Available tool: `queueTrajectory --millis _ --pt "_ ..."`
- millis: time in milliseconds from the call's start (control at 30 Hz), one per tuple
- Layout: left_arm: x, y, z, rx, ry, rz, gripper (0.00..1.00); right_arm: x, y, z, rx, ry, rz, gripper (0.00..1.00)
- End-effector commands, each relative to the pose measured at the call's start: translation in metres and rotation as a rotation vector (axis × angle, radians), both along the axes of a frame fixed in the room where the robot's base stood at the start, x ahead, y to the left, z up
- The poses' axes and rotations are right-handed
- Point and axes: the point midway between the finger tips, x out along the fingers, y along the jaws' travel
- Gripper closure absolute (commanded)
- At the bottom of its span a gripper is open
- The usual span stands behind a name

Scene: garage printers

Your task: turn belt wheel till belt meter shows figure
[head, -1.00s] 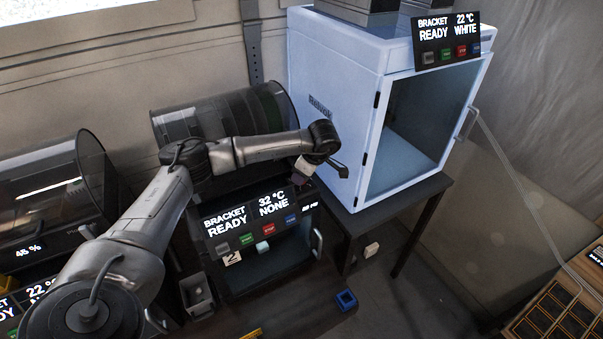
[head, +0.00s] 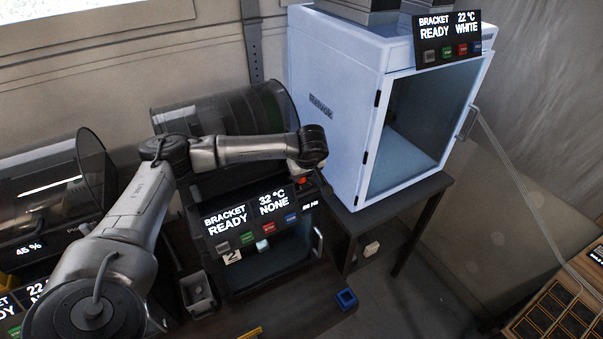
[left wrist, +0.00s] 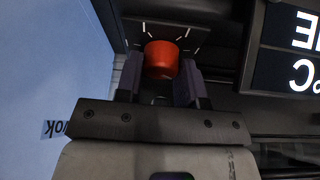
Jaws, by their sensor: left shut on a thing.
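The red-orange belt wheel (left wrist: 161,60) is a round knob with white tick marks around it, in the left wrist view. In the head view a bit of its red (head: 302,180) shows at the right top of printer 2. My left gripper (left wrist: 160,76) has a finger on each side of the wheel and is shut on it. In the head view the gripper (head: 297,170) is mostly hidden below my wrist. The small belt meter (head: 310,206) sits right of the printer's screen; its figure is too small to read surely. My right gripper is not in view.
Printer 2's screen (head: 250,217) reads BRACKET READY, 32 °C, NONE. A tall white cabinet printer (head: 340,135) stands close on the right of the gripper. A dark drum (head: 225,115) is behind my arm. A blue square piece (head: 346,299) lies on the bench.

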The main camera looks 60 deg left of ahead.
Motion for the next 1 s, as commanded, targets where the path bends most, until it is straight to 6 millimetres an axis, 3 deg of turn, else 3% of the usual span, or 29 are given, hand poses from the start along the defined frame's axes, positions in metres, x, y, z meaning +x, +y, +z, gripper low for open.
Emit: queueTrajectory --millis 567,600,867,1000 --pt "0.0002 -0.0009 0.0014 -0.002 -0.002 -0.033 0.88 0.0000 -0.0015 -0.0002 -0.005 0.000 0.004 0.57" --pt "0.0003 -0.0009 0.0014 -0.002 -0.002 -0.033 0.64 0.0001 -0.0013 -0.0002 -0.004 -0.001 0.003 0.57" --pt "0.0000 -0.0005 0.0008 -0.001 -0.002 -0.032 0.39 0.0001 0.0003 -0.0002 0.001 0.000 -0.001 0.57" --pt "0.0000 -0.0003 0.0004 -0.001 -0.001 -0.032 0.39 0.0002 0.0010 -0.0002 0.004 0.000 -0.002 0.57"
